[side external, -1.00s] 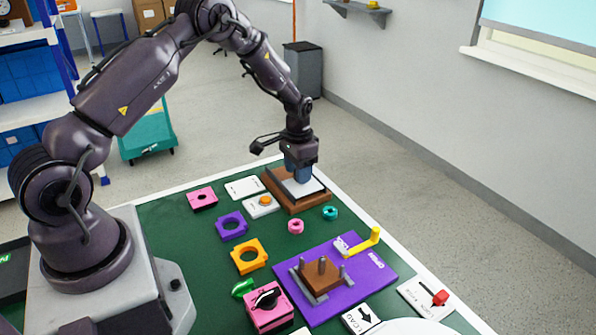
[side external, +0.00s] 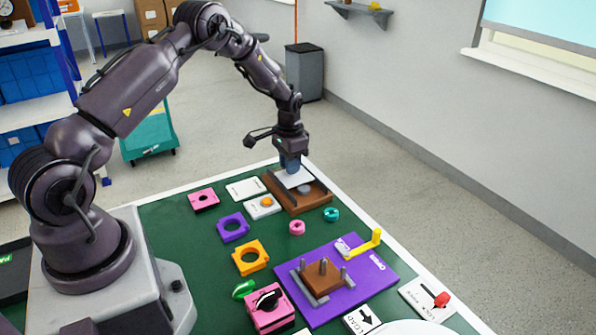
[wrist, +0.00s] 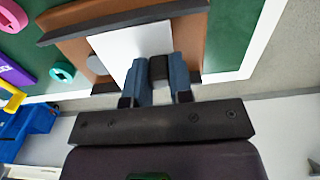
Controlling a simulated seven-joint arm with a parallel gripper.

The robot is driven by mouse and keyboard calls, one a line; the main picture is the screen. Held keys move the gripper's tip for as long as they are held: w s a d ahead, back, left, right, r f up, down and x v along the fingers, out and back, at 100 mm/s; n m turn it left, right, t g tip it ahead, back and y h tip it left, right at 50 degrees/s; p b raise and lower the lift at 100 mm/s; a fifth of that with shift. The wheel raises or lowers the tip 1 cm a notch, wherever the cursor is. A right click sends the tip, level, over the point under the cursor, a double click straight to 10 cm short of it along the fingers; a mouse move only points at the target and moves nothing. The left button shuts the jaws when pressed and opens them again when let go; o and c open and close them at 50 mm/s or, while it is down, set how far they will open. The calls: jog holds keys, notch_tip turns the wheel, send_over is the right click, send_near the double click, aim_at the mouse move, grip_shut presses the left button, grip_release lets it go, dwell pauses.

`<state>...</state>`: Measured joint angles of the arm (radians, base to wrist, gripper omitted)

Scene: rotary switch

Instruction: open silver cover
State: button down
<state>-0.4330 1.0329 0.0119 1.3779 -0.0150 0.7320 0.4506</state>
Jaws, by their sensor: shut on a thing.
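The silver cover (side external: 294,179) is a flat pale plate over the brown wooden box (side external: 312,198) at the far end of the green table. It sits shifted toward the back of the box, and part of the brown inside with a round grey thing (side external: 305,189) shows in front of it. My gripper (side external: 291,165) points down at the cover and is shut on its handle, which is mostly hidden between the fingers.
A white block with an orange button (side external: 264,207) and a white plate (side external: 246,189) lie left of the box. Pink (side external: 297,227) and teal (side external: 331,214) rings lie in front. A purple board (side external: 350,289) with a yellow lever (side external: 368,243) is nearer.

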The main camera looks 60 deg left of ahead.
jog(key=a, duration=0.2)
jog(key=shift+a, duration=0.4)
jog(key=c, duration=1)
grip_release()
jog(key=shift+r, duration=0.1)
notch_tip(320, 180, up, 13)
